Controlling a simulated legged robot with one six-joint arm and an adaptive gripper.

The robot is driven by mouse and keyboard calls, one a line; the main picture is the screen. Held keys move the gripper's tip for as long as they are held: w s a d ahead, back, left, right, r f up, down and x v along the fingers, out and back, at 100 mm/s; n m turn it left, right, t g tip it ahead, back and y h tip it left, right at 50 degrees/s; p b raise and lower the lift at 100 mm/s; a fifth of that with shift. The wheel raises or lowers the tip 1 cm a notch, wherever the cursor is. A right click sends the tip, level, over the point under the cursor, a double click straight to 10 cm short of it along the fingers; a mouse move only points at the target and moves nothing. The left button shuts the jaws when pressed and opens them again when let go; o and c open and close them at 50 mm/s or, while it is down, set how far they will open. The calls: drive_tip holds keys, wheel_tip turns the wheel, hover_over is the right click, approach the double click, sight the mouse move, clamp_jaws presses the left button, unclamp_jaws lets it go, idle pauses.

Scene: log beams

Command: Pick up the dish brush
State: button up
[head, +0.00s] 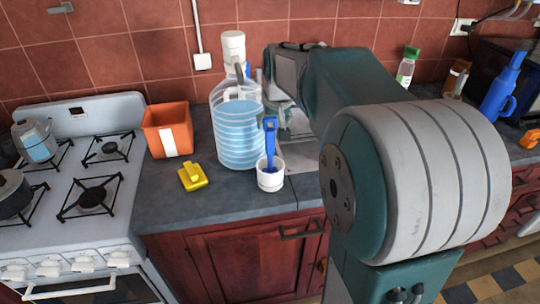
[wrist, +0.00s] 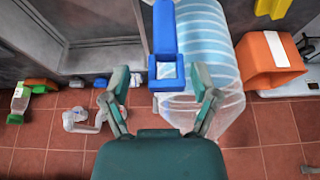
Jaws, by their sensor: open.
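The blue dish brush (head: 270,140) stands upright, head down, in a small white cup (head: 271,181) near the counter's front edge. In the wrist view, which looks upside down, the brush handle (wrist: 165,30) comes down from the top edge and ends in a square loop. My gripper (wrist: 160,92) is open, with one finger on each side of the handle's loop end. I see no finger touching it, and the depth between them is hard to judge. In the head view my arm reaches in behind the brush, and the fingers are not clearly visible there.
A large clear water jug (head: 236,130) stands close beside the brush, and in the wrist view (wrist: 205,45) it is very near one finger. An orange bin (head: 155,138) and a yellow brush-like item (head: 193,177) are farther left, by the stove (head: 90,190).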

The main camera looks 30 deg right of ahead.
sight(268, 130)
drive_tip(key=f, duration=0.1)
drive_tip(key=w+f, duration=0.1)
drive_tip(key=f, duration=0.1)
drive_tip(key=shift+w+a+f, duration=0.3)
drive_tip(key=shift+w, duration=0.1)
drive_tip(key=shift+w+d+f, duration=0.1)
drive_tip(key=shift+d+f, duration=0.05)
drive_tip(key=shift+f, duration=0.15)
drive_tip(key=shift+d+f, duration=0.15)
drive_tip(key=shift+d, duration=0.15)
drive_tip(key=shift+a, duration=0.2)
drive_tip(key=c, duration=1.1)
drive_tip(key=shift+o, duration=0.2)
wheel_tip(268, 130, up, 10)
drive_tip(key=shift+r, duration=0.1)
